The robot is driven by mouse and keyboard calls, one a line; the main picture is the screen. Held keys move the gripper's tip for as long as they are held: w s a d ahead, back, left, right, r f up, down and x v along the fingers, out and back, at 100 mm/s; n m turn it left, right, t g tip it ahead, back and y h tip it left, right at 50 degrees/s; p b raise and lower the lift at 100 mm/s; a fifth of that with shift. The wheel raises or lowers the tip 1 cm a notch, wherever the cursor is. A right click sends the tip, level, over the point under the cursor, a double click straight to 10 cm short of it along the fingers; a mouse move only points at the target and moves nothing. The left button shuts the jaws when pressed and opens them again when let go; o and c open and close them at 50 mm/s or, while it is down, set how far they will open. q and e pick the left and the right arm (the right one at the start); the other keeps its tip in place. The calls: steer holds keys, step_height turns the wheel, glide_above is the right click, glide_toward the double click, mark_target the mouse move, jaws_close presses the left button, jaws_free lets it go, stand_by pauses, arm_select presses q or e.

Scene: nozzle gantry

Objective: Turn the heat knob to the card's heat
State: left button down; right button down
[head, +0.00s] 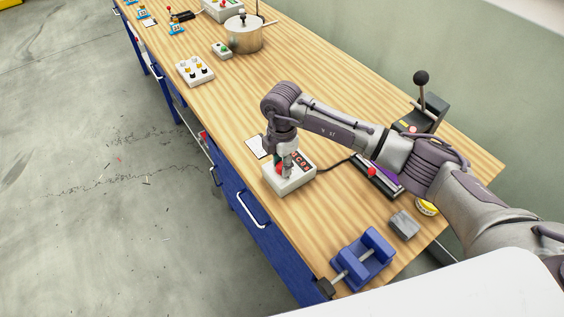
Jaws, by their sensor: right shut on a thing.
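A white control box (291,187) with a lit red-digit display (300,158) sits near the front edge of the bench. My right gripper (286,171) points down onto the box's top, shut on the heat knob, which the fingers mostly hide. Small red and green parts show around the fingertips. The digits and the knob's pointing direction are too small to read. A white card (258,147) lies flat beside the box on the left; its writing cannot be read. My left gripper is not in view.
A blue vise (364,258) and a grey block (404,224) are at the near end. A black-handled lever unit (433,110) stands behind my right arm. A metal pot (244,36) and a knob box (195,71) stand further off. The bench between the pot and my arm is clear.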

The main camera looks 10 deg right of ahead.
steer(key=m, duration=0.3)
steer(key=shift+r+m+p, duration=0.1)
steer(key=shift+m+p, duration=0.2)
steer(key=shift+m, duration=0.1)
steer(key=shift+m+p, duration=0.5)
steer(key=shift+m, duration=1.8)
steer(key=c, duration=0.8)
jaws_free()
step_height(320, 180, up, 12)
steer(key=shift+f, duration=0.1)
